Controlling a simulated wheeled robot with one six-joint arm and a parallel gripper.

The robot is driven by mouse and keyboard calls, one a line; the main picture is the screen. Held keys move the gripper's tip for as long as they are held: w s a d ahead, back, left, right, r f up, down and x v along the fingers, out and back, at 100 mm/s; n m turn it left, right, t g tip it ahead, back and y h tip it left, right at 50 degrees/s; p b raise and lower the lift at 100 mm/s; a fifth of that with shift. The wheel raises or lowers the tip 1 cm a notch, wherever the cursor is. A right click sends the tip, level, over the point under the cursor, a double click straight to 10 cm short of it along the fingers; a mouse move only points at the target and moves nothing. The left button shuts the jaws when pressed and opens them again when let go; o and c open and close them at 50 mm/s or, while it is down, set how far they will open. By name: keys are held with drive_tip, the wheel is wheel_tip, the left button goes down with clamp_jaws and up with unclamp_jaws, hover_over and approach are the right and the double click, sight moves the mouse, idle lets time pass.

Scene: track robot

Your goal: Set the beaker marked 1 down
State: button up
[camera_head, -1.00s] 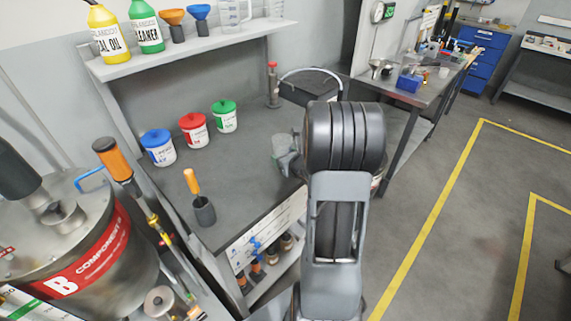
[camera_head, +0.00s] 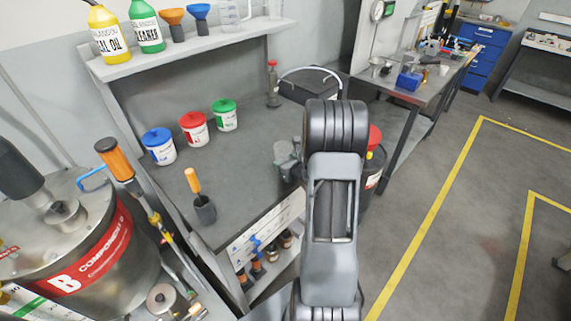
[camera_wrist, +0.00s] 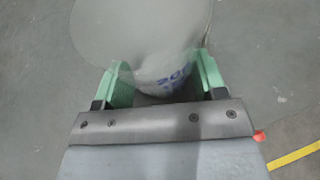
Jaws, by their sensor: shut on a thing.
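In the wrist view a pale, translucent beaker (camera_wrist: 168,72) with blue markings sits between the green finger pads of my gripper (camera_wrist: 161,66). The jaws are shut on it. A wide pale round shape, likely its rim, spreads across the top of that view. I cannot read a 1 on it. In the head view my arm hides the gripper. A translucent grey shape (camera_head: 287,156) shows just left of my arm by the bench's front right; I cannot tell whether it is the held beaker or touches the bench.
The grey bench (camera_head: 245,165) has clear room in its middle. Blue-lidded (camera_head: 158,146), red-lidded (camera_head: 194,129) and green-lidded (camera_head: 225,115) tubs stand along its back. An orange-handled tool in a dark cup (camera_head: 203,207) stands at the front left. A red-topped drum (camera_head: 374,160) stands right of my arm.

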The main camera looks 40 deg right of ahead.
drive_tip(key=shift+f+b, duration=0.2)
drive_tip(key=shift+b, duration=0.1)
drive_tip(key=o, duration=1)
drive_tip(key=shift+c, duration=0.2)
drive_tip(key=shift+r, duration=0.1)
